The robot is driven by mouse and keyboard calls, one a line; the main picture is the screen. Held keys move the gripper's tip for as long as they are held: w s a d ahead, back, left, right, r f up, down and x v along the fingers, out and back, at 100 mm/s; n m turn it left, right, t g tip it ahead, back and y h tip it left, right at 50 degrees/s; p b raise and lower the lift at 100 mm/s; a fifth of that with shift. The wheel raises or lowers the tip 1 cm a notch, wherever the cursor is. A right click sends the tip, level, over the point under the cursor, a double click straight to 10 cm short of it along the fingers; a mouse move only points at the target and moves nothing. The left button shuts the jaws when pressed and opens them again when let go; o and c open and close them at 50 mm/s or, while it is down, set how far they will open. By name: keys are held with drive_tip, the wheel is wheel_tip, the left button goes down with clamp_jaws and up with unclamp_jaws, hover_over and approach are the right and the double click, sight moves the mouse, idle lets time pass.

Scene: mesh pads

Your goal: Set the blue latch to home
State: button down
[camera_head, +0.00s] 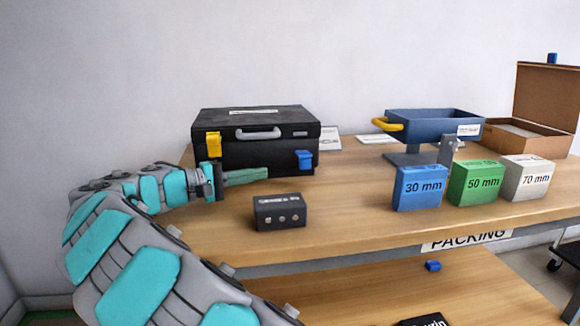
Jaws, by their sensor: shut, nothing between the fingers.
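The blue latch (304,160) is on the front right of a black case (255,132) that stands on the wooden table. A yellow latch (213,145) is on the case's front left. The case lid looks closed, with a grey handle on its upper front. My gripper (266,175) is shut and empty, low in front of the case. Its fingers point right toward the blue latch, with a gap between them. My wrist and arm come in from the left and hide part of the case's lower left front. The latch's exact position is too small to tell.
A small black box (280,212) sits in front of the case. Blue (420,187), green (475,183) and white (527,178) blocks stand at right. Behind them are a blue bin (434,125) with a yellow handle and an open cardboard box (530,138). The table (350,205) is clear between.

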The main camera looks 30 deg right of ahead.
sight(303, 160)
drive_tip(key=d, duration=1)
drive_tip(key=shift+w+f+p, duration=0.2)
drive_tip(key=shift+f+p, duration=0.05)
drive_tip(key=shift+p, duration=0.15)
